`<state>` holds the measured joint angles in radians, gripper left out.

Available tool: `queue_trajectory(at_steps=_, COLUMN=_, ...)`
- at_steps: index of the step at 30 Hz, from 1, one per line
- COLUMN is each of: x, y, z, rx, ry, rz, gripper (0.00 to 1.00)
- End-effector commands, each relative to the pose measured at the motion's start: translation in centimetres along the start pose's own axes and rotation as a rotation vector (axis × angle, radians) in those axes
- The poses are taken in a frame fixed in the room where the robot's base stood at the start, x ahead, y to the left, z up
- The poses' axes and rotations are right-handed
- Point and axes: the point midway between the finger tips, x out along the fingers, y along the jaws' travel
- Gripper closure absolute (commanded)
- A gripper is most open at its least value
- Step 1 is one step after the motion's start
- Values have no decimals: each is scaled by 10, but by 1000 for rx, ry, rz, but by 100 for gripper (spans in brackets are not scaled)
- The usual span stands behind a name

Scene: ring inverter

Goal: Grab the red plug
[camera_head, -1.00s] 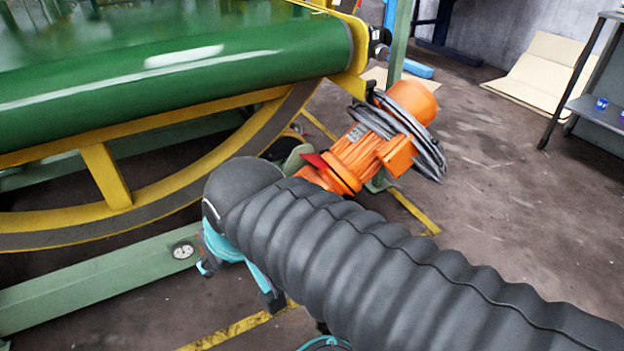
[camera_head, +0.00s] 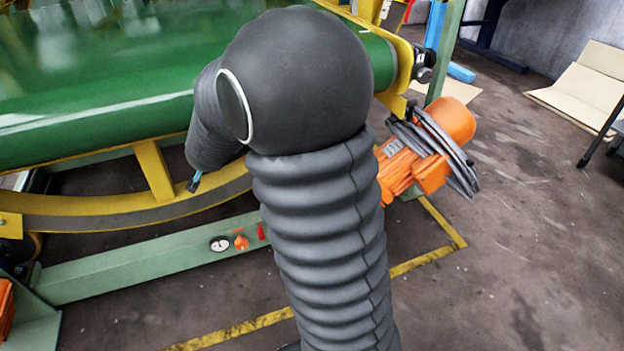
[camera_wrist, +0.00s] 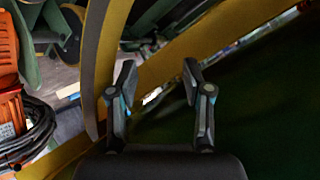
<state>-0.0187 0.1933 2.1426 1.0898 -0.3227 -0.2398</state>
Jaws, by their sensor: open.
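A small red piece (camera_head: 262,231), which looks like the red plug, sits on the green floor beam (camera_head: 160,255) in the head view. It stands just right of an orange knob (camera_head: 240,242) and a round white dial (camera_head: 220,244). I do not make out the plug in the wrist view. My gripper (camera_wrist: 160,80) is open and empty in the wrist view, its two fingers apart in front of the yellow ring frame and a dark green surface. In the head view my arm hides almost all of it.
The green roller drum (camera_head: 100,110) and its curved yellow frame (camera_head: 155,170) stand above and behind the beam. An orange motor (camera_head: 452,120) with coiled grey cable (camera_head: 440,150) is at the right, also in the wrist view (camera_wrist: 10,55). Floor with yellow tape (camera_head: 245,327) lies open in front.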

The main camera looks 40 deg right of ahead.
Motion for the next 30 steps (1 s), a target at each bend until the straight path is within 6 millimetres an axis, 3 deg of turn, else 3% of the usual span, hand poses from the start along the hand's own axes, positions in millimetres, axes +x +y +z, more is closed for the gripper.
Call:
queue_trajectory(at_steps=5, x=44, y=44, z=-14, rx=108, ry=157, rz=225, gripper=50)
queue_trajectory(at_steps=10, x=65, y=114, z=-11, rx=175, ry=326, rz=542, gripper=50)
queue_trajectory(at_steps=15, x=56, y=177, z=9, rx=185, ry=452, rz=865, gripper=50)
queue_trajectory(at_steps=18, x=44, y=201, z=21, rx=174, ry=499, rz=1012, gripper=50)
queue_trajectory(at_steps=24, x=30, y=223, z=34, rx=155, ry=539, rz=1160, gripper=50)
queue_trajectory(at_steps=30, x=36, y=248, z=27, rx=156, ry=543, rz=1177, gripper=50)
